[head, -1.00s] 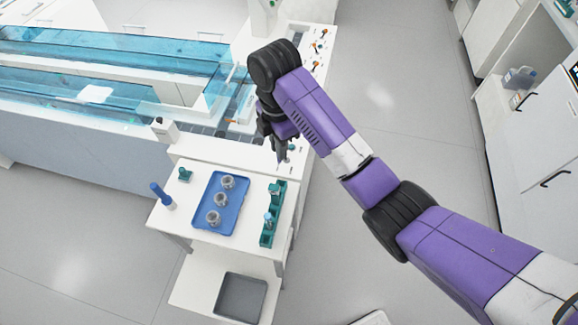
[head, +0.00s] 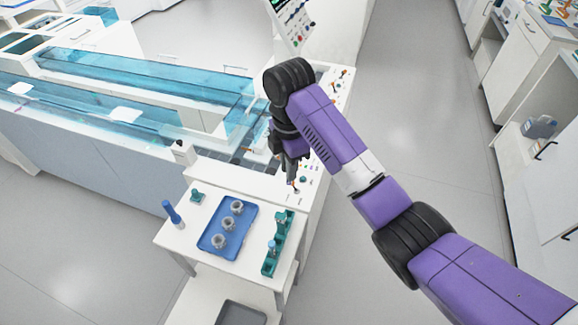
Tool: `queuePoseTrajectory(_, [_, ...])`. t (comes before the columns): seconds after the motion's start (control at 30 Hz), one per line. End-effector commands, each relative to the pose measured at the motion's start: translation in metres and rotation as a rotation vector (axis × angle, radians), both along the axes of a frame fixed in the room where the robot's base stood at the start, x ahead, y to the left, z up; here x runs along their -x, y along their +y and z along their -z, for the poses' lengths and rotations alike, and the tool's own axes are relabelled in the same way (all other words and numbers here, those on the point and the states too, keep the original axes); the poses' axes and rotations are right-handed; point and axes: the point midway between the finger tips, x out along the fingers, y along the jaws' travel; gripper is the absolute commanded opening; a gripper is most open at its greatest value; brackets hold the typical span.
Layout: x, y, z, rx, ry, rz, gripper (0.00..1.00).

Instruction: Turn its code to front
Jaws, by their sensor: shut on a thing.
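My gripper (head: 291,176) points down above the white ledge at the back right of the small table, beside the track. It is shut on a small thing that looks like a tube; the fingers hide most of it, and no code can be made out. A green rack (head: 269,262) stands on the table in front of the gripper, with a tube (head: 272,247) upright in it. A small green holder (head: 196,196) stands at the table's back left.
A blue tray (head: 218,252) with several grey round holders lies mid-table. A dark blue cylinder (head: 173,214) stands at the left edge. The blue-covered track (head: 130,75) runs behind. A panel with small coloured parts (head: 325,115) lies behind the gripper.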

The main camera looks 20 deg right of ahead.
Motion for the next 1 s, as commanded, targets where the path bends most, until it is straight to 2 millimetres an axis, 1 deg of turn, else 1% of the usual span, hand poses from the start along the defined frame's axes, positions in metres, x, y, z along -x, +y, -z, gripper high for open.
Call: queuePoseTrajectory(1.0, [0.000,0.000,0.038,0.001,0.001,0.000,0.00])
